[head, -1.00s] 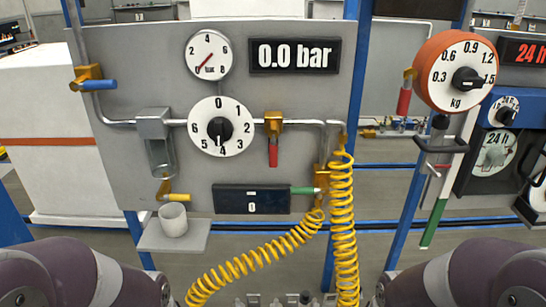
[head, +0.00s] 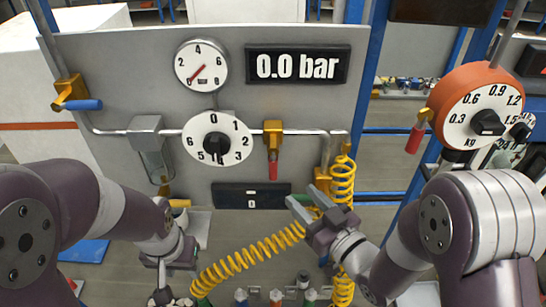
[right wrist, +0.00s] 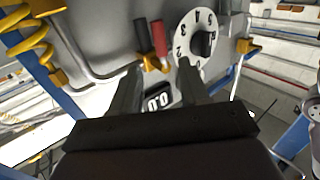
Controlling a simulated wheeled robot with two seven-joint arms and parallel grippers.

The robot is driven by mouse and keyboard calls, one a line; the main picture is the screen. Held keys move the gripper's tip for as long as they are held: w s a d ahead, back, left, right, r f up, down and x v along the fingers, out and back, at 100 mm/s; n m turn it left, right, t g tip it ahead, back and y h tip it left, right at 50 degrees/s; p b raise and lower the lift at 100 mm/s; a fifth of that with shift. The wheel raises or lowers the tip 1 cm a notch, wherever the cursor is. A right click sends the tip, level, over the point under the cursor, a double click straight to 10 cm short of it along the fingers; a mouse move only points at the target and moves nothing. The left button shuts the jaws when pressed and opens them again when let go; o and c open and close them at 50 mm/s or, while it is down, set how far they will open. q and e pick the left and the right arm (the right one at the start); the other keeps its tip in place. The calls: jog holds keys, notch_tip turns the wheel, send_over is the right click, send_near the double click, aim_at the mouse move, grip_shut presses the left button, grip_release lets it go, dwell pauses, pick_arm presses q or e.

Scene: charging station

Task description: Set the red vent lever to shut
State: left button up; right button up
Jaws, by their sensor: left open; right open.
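A red lever (head: 273,169) hangs straight down from a yellow valve on the pipe, right of the white numbered dial. It also shows in the right wrist view (right wrist: 160,38), beside a dark bar that may be its shadow. A second red lever (head: 416,138) hangs by the orange dial at right; no label shows which is the vent. My right gripper (head: 308,203) is open and empty, below and right of the central lever, touching nothing I can make out. In the right wrist view its fingers (right wrist: 158,68) point toward the panel. My left gripper (head: 172,298) is open, low at left.
A coiled yellow hose (head: 245,255) runs below the panel near my right gripper. A blue lever (head: 83,105) is at upper left. Several small items stand at the bottom edge.

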aim_at(275, 170)
jog(key=p+x, duration=0.4)
jog(key=x, duration=0.7)
jog(key=shift+w, duration=0.1)
jog(key=shift+w+a, duration=0.15)
jog(key=shift+a, duration=0.15)
jog(key=shift+w, duration=0.1)
jog(key=shift+w, duration=0.1)
grip_shut()
